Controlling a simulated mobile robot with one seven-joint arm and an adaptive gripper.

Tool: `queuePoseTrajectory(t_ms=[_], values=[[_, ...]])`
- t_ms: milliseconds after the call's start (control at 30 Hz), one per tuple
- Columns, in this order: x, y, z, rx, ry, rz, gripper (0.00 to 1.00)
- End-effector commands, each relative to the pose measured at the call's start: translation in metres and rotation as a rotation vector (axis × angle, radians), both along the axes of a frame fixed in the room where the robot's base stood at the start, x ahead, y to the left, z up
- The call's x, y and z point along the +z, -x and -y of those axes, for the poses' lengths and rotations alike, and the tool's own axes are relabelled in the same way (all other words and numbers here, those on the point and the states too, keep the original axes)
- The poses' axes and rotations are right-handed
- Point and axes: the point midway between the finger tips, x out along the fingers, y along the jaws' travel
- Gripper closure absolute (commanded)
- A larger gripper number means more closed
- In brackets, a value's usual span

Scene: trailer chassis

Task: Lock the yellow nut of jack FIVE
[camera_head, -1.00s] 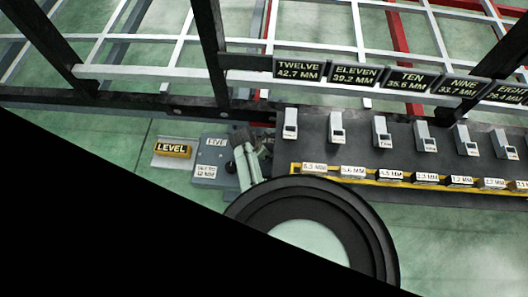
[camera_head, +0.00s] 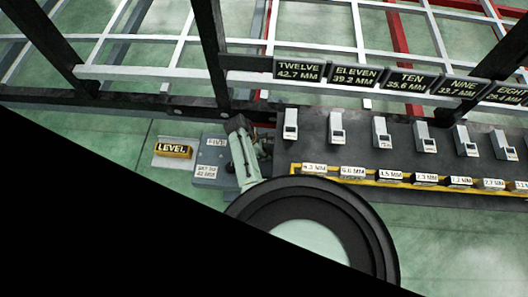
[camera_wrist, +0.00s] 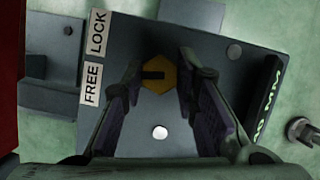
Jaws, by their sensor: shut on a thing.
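In the wrist view the yellow hexagonal nut (camera_wrist: 168,84) sits on a dark grey plate (camera_wrist: 200,45). A black bar on the nut points left, toward the side with the FREE label (camera_wrist: 91,85) and LOCK label (camera_wrist: 97,33). My gripper (camera_wrist: 160,66) has a fingertip on each side of the nut and is shut on it. In the head view my gripper (camera_head: 243,150) is beside the grey plate with small labels; the nut cannot be made out there.
A yellow LEVEL block (camera_head: 174,151) lies left of the plate in the head view. A dark bench (camera_head: 350,130) with several grey devices stands to the right, under signs such as TWELVE (camera_head: 299,70). In the wrist view a round metal fitting (camera_wrist: 302,131) is at right.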

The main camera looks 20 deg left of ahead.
Motion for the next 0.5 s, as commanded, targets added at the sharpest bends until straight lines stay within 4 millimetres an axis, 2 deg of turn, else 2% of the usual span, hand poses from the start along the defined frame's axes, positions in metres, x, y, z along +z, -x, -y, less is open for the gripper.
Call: queuePoseTrajectory(t_ms=[500], values=[[-0.0011, -0.0040, -0.0007, -0.491, 0.000, 0.000, 1.00]])
